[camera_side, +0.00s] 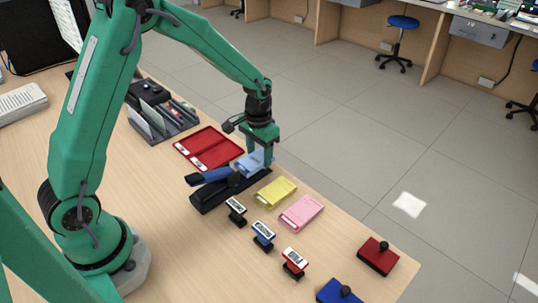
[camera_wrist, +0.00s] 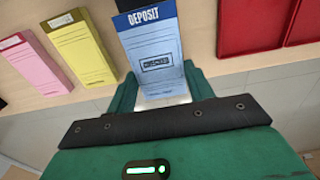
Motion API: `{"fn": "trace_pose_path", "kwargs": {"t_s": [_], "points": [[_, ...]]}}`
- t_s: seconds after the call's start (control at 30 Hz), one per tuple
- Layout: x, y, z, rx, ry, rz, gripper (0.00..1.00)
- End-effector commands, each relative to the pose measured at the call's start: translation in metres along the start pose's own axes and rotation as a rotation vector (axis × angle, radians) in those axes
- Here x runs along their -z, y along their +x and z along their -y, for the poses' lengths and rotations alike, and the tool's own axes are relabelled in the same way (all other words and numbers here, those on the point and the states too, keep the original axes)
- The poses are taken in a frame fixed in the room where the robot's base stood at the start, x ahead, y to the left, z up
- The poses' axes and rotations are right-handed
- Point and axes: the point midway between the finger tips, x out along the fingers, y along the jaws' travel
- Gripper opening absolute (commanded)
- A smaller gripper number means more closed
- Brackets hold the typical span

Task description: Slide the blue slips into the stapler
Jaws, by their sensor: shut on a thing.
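The blue slips (camera_side: 251,161), marked DEPOSIT, are held between the fingers of my gripper (camera_side: 258,157). In the wrist view the blue slips (camera_wrist: 151,42) stand out ahead of my gripper (camera_wrist: 160,88), with a finger on each side. The stapler (camera_side: 206,199) is black with a blue top arm and lies on the counter, just left of and below the slips. The slips' near end is close to the stapler's right part; I cannot tell whether it is between its jaws.
A yellow slip stack (camera_side: 276,192) and a pink one (camera_side: 302,212) lie right of the stapler. A red tray (camera_side: 225,151) lies behind it. A grey organizer (camera_side: 175,127) stands farther back. The counter edge is close on the right.

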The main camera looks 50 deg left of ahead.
Motion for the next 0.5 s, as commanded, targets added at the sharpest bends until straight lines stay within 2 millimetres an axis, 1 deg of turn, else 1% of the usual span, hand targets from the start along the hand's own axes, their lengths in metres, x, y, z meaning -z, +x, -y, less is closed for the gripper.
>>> {"fn": "trace_pose_path", "kwargs": {"t_s": [0.4, 0.5], "points": [[0.0, 0.024, 0.0, 0.0, 0.0, 0.0, 0.28], [-0.005, 0.023, 0.0, 0.0, 0.0, -0.001, 0.28]]}}
